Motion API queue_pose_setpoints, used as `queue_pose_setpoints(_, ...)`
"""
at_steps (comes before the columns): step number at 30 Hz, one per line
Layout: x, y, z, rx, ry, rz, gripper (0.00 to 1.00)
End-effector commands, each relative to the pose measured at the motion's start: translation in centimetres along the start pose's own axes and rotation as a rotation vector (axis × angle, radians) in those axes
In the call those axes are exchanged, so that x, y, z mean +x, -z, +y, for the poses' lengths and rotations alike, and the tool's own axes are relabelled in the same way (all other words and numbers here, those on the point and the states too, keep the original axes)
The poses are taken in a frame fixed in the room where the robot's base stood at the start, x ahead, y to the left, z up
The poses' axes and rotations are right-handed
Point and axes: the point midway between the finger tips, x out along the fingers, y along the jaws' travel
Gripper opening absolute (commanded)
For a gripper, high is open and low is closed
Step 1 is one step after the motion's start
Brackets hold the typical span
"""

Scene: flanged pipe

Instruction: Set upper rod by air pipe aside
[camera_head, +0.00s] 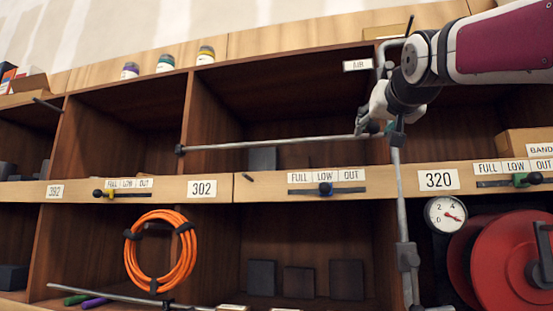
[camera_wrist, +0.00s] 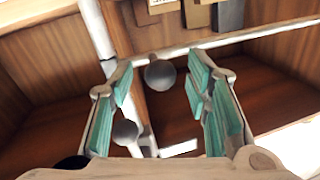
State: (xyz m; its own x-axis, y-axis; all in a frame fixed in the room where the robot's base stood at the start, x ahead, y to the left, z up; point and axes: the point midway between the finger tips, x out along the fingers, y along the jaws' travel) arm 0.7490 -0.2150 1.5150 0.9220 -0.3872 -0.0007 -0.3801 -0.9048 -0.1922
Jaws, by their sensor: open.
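The upper rod (camera_head: 280,144) is a thin grey bar lying nearly level across the front of an upper shelf bay. Its left end has a dark cap and its right end meets the upright air pipe (camera_head: 402,205). My gripper (camera_head: 376,122) is at that right end, close to the pipe. In the wrist view the rod (camera_wrist: 262,34) crosses just beyond the fingertips. My gripper (camera_wrist: 160,70) has its teal-padded fingers spread, with a dark round knob (camera_wrist: 160,74) between them in the picture. The pipe (camera_wrist: 97,30) runs beside the left finger. Contact with the rod cannot be told.
An AIR label (camera_head: 357,65) hangs above. A lower rod (camera_head: 120,295) lies near an orange hose coil (camera_head: 160,252). A gauge (camera_head: 445,214) and a red reel (camera_head: 505,265) stand at lower right. A shelf edge with sliders (camera_head: 326,189) runs below the upper rod.

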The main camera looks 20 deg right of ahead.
Motion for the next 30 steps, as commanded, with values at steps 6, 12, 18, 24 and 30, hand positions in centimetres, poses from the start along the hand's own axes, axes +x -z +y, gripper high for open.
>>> queue_pose_setpoints(6,1.5,0.1,0.0,0.0,0.0,0.001,0.44)
queue_pose_setpoints(12,1.6,0.1,0.0,0.0,0.0,0.002,0.44)
queue_pose_setpoints(18,1.6,0.0,0.0,0.0,0.0,0.001,0.19)
queue_pose_setpoints(24,1.6,0.0,0.0,0.0,0.0,0.001,0.0)
queue_pose_setpoints(30,2.1,0.0,-0.2,-0.001,0.0,0.0,0.0)
